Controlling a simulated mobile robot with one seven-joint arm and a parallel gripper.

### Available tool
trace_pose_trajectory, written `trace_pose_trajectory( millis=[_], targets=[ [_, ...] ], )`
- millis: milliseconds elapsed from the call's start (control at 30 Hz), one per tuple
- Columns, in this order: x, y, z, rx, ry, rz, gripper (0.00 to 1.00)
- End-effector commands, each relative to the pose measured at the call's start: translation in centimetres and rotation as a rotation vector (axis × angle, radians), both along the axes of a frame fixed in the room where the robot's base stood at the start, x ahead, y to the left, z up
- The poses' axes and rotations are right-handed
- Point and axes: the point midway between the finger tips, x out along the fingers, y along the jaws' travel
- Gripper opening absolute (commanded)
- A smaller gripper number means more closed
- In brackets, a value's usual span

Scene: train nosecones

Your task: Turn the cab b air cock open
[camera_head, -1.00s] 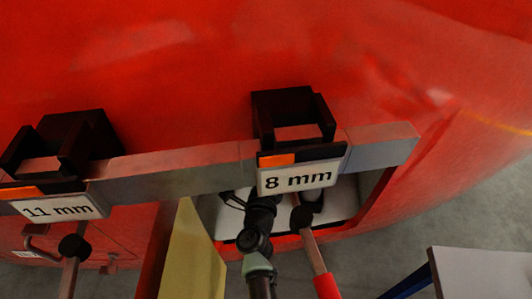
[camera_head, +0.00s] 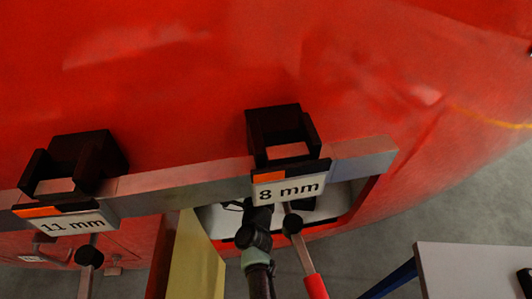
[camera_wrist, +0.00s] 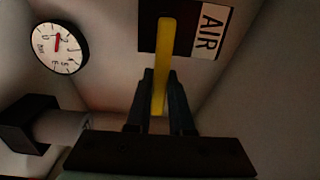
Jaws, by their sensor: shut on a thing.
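In the wrist view, my gripper (camera_wrist: 160,102) is shut on a yellow lever (camera_wrist: 164,50), the air cock's handle. The lever stands upright in the picture, its far end in front of a dark plate. A label reading AIR (camera_wrist: 207,30) sits on that plate to the right of the lever. In the head view, my arm reaches into a pale recess in the red nosecone (camera_head: 330,205), and neither my fingertips nor the lever shows there.
A round gauge (camera_wrist: 58,49) with a red needle is left of the lever; a dark fitting (camera_wrist: 25,124) is below it. In the head view, a metal rail (camera_head: 190,180) with holders marked 11 mm (camera_head: 72,227) and 8 mm (camera_head: 288,190) crosses above the recess. A red-handled tool (camera_head: 316,287) hangs close beside my arm.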

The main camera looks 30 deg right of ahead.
Motion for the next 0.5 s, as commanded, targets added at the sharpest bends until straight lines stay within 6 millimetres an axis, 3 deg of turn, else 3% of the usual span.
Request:
trace_pose_trajectory(
  millis=[267, 300, 433, 500],
  targets=[
    [0.01, 0.02, 0.03, -0.006, 0.003, 0.0, 0.0],
    [0.02, 0.03, 0.03, -0.006, 0.003, 0.0, 0.25],
    [0.01, 0.02, 0.04, -0.004, 0.001, 0.0, 0.49],
    [0.01, 0.02, 0.04, -0.004, 0.001, 0.0, 0.5]
  ],
)
